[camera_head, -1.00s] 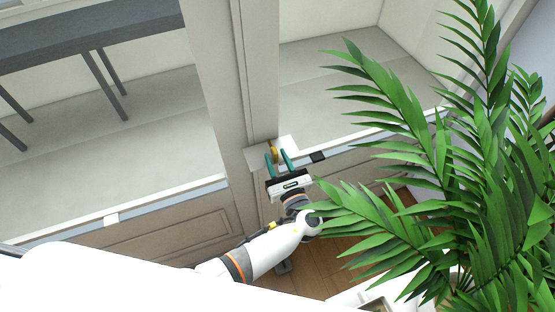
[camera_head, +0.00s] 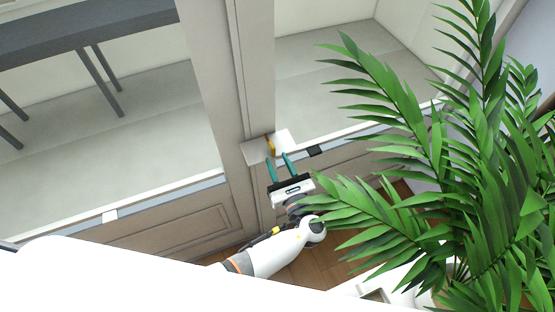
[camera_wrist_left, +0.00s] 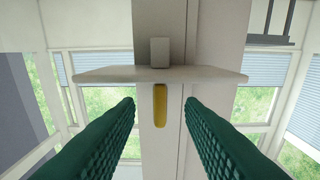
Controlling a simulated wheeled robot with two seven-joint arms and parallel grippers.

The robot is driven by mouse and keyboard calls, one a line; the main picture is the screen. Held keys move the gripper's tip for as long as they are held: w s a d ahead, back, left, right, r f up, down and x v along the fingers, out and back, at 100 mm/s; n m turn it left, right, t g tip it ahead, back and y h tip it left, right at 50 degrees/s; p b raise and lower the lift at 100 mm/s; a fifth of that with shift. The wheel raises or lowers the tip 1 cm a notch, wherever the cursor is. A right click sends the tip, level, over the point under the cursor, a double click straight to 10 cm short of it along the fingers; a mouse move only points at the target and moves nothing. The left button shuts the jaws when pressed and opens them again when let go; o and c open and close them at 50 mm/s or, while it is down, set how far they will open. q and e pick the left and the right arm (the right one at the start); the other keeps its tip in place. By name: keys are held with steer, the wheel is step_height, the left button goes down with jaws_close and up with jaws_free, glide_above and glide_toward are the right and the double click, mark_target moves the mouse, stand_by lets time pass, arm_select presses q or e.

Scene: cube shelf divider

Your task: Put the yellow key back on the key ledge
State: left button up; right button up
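The yellow key (camera_head: 271,146) is at the small white key ledge (camera_head: 255,152) on the frame post between two glass panes. In the left wrist view the key (camera_wrist_left: 160,105) is a slim upright yellow bar against the edge of the ledge (camera_wrist_left: 110,74), in line with the gap between the fingers. My left gripper (camera_head: 279,167) is open, its two green fingers pointing at the ledge. Neither finger touches the key, and clear space shows on both sides of it (camera_wrist_left: 160,118). My right gripper is not in view.
A large green plant (camera_head: 440,180) spreads over the right side, its leaves close to my left wrist. A grey table (camera_head: 85,32) stands behind the left glass.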

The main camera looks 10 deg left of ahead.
arm_select(q)
steer(key=shift+v, duration=2.4)
steer(key=b+v, duration=0.2)
steer(key=v, duration=0.5)
steer(key=shift+s, duration=0.25)
steer(key=shift+d, duration=0.15)
